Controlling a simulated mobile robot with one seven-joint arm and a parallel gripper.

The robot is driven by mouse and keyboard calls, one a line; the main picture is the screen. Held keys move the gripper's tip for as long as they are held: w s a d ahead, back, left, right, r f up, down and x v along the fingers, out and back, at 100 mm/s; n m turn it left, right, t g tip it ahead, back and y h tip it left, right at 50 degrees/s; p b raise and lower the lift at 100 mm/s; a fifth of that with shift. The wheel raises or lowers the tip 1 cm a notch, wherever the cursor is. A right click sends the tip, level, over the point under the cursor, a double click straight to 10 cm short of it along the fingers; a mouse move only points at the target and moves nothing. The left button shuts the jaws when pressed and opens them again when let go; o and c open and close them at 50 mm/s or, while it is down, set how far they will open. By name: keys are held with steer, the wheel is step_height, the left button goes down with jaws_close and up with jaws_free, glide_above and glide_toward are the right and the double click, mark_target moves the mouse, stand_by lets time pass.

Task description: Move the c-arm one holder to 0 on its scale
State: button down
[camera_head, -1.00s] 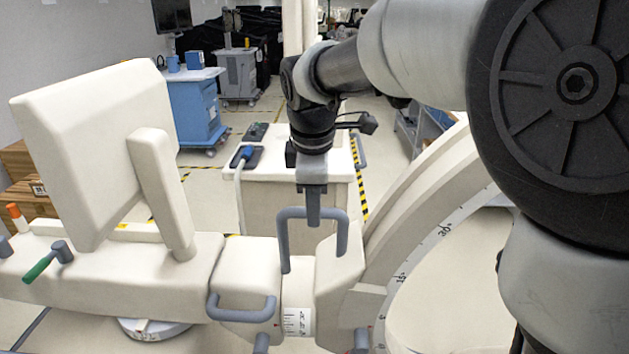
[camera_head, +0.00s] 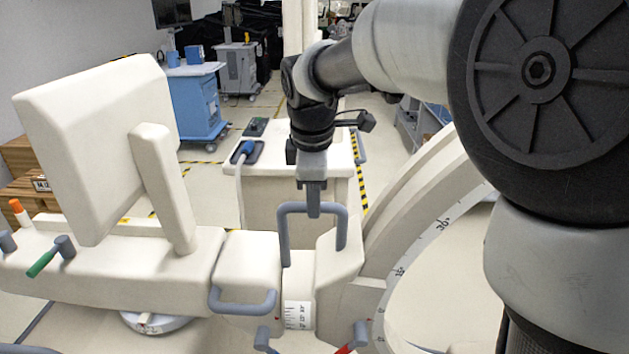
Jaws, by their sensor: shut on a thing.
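The c-arm holder is a cream block (camera_head: 339,264) beside the large curved c-arm (camera_head: 412,198). A grey U-shaped handle (camera_head: 284,240) rises at it. My gripper (camera_head: 314,208) points down from above and is shut on the top bar of this handle. A white strip scale (camera_head: 298,315) with fine dark marks shows just below, between the holder and a second cream block (camera_head: 247,265) on the left. Its figures are too small to read. The curved c-arm carries its own degree scale with 15° and 30° marks. My fingertips partly hide the bar.
A second grey handle (camera_head: 243,303) juts from the left block. A monitor (camera_head: 95,150) stands on the left, with a green-tipped lever (camera_head: 50,257) below it. A white cart (camera_head: 298,190) stands behind the handle. A blue cart (camera_head: 198,105) is farther back. My arm covers the upper right.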

steer(key=shift+w+d+r+p, duration=0.15)
steer(key=shift+w+r+p, duration=0.3)
steer(key=shift+w, duration=0.45)
steer(key=shift+w+f, duration=0.15)
steer(key=shift+w, duration=0.25)
steer(key=c, duration=1.6)
jaws_free()
steer(key=shift+w+d+f, duration=0.1)
steer(key=shift+w+f, duration=0.05)
steer(key=shift+w, duration=0.15)
steer(key=shift+s, duration=0.15)
steer(key=shift+s+a+f, duration=0.15)
steer(key=shift+s+a, duration=0.05)
steer(key=v, duration=1.7)
steer(key=shift+w+d+r+p, duration=0.15)
steer(key=shift+r+p, duration=0.2)
steer(key=shift+p, duration=0.05)
